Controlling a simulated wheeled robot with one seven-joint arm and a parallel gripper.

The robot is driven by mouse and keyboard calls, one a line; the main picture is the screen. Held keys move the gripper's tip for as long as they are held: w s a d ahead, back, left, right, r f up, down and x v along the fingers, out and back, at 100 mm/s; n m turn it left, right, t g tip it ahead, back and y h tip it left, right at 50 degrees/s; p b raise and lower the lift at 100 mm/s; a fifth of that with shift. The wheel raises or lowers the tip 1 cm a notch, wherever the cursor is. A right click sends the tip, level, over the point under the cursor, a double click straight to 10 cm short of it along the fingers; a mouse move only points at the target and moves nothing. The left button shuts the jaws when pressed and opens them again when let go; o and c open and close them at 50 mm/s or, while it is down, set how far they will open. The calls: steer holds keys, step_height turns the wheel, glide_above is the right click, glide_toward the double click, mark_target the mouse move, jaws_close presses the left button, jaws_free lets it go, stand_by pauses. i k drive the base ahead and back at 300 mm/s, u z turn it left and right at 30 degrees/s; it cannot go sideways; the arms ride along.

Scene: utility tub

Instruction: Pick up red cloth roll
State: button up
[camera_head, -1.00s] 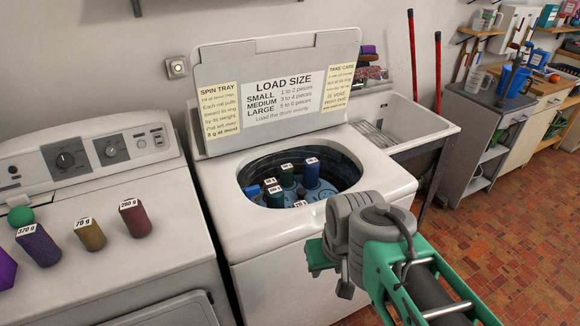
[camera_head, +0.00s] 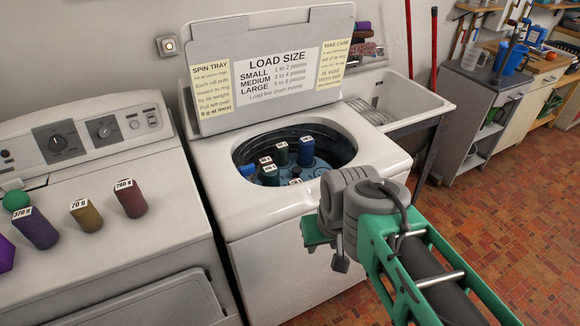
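The red cloth roll (camera_head: 131,202) lies on the white machine top at left, tilted, with a white tag reading about 280 g. It is the rightmost in a row with a yellow-brown roll (camera_head: 87,217) and a purple roll (camera_head: 36,232). My gripper (camera_head: 318,232) is at the lower middle, in front of the open tub, well to the right of the red roll and apart from it. Only a green part of it shows below the grey wrist; its fingertips are mostly hidden, so its opening cannot be told.
The open washer tub (camera_head: 340,140) holds several blue and green tagged rolls. Its raised lid (camera_head: 215,125) bears signs. A green ball (camera_head: 17,200) and another purple object (camera_head: 5,254) are at far left. A sink (camera_head: 425,100) stands behind right. The right floor is clear.

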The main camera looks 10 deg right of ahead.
mark_target(128, 191)
steer(key=u, duration=1.3)
steer(key=k, duration=0.5)
steer(key=u, duration=0.95)
steer(key=i, duration=0.75)
steer(key=z, duration=0.55)
